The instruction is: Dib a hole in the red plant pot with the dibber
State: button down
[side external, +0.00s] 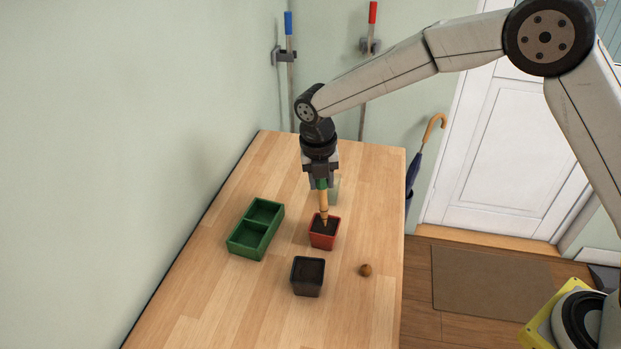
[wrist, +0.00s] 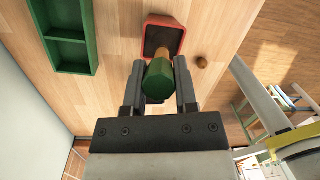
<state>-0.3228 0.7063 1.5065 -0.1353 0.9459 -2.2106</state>
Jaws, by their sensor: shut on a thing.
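The red plant pot (side external: 322,238) stands upright on the wooden table, filled with dark soil; it also shows in the wrist view (wrist: 180,28). The dibber (side external: 323,206) has a pale wooden shaft and a green end, which faces the camera in the wrist view (wrist: 157,80). My gripper (side external: 320,182) is shut on the dibber near its green end, directly above the red pot. The dibber points down, with its tip at the soil inside the pot. I cannot tell how deep the tip sits.
A green two-compartment tray (side external: 243,248) lies left of the red pot. A black pot (side external: 293,277) with dark soil stands in front. A small brown ball-like object (side external: 365,270) lies to the right.

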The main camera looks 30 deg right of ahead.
jog(key=shift+f, duration=0.9)
dwell(7.1)
